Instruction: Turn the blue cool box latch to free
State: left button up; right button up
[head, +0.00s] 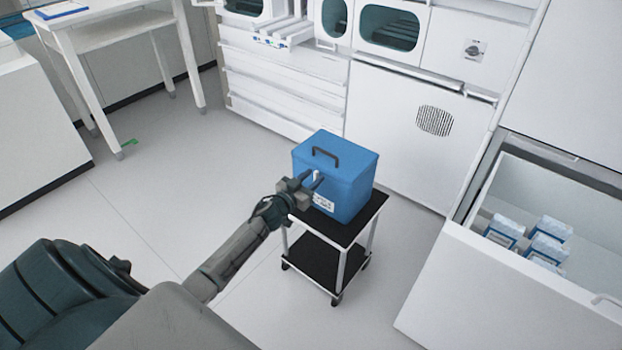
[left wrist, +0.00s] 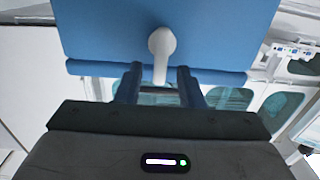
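The blue cool box (head: 350,180) has a dark handle on its lid and a label on its front. It stands on the black top of a small cart. Its white latch (left wrist: 161,44) shows in the left wrist view on the blue front, with its narrow end pointing down in that picture. The latch (head: 316,175) is small in the head view. My left gripper (head: 308,181) is at the box front. In the left wrist view my left gripper (left wrist: 159,75) is open, one finger each side of the latch's narrow end, with gaps showing. My right gripper is out of view.
The cart (head: 341,258) has a black lower shelf and wheels. An open white drawer (head: 480,285) with several boxes (head: 548,237) stands at the right. White cabinets (head: 385,135) are behind the cart.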

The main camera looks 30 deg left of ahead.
pick_arm(q)
grip_shut()
